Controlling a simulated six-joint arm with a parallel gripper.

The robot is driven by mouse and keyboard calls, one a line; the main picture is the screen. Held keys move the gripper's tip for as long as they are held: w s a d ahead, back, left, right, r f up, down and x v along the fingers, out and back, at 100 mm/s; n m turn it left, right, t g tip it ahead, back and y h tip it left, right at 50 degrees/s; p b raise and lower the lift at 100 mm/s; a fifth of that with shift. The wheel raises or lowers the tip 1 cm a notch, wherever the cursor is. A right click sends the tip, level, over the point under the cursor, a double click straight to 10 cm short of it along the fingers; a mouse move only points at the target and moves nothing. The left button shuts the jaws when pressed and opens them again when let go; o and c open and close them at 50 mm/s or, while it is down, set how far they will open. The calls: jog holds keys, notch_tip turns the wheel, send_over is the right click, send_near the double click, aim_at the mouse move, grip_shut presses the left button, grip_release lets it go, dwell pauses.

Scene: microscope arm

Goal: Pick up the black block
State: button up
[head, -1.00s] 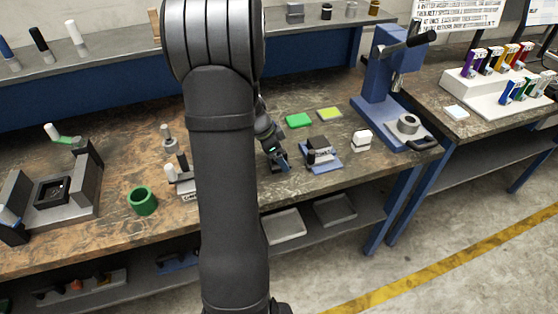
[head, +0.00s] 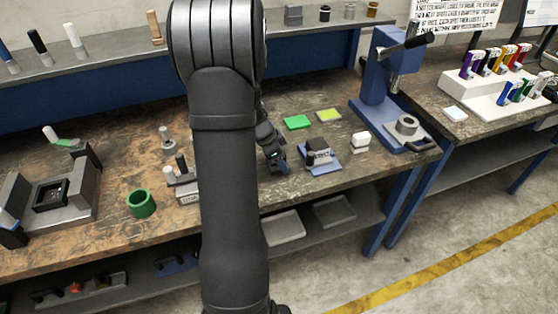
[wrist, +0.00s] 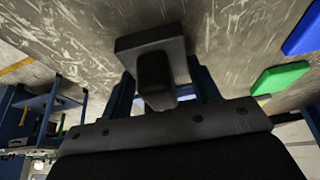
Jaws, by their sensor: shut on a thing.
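My gripper (wrist: 160,88) shows in the wrist view with a finger on each side of a black block (wrist: 154,72). It is shut on this block. A dark grey slab (wrist: 150,44) lies right at the block's far end; I cannot tell whether the two are joined. In the head view my gripper (head: 276,162) is low over the bench, left of the blue plate, and partly behind my arm. The block in its jaws cannot be made out there.
A blue plate (head: 332,167) bearing a dark grey-and-black piece (head: 319,151) is just right of my gripper. Green (head: 297,122) and yellow-green (head: 329,115) pads lie behind. A white block (head: 360,140) and blue press (head: 374,80) stand further right.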

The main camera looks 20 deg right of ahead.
jog(key=shift+r, duration=0.55)
notch_tip(320, 180, up, 3)
jog(key=shift+w+f, duration=0.1)
jog(key=shift+f, duration=0.05)
jog(key=s+d+r, duration=0.6)
jog(key=s+r, duration=0.1)
jog(key=s, duration=0.3)
jog(key=shift+d, duration=0.25)
jog(key=shift+r, duration=0.1)
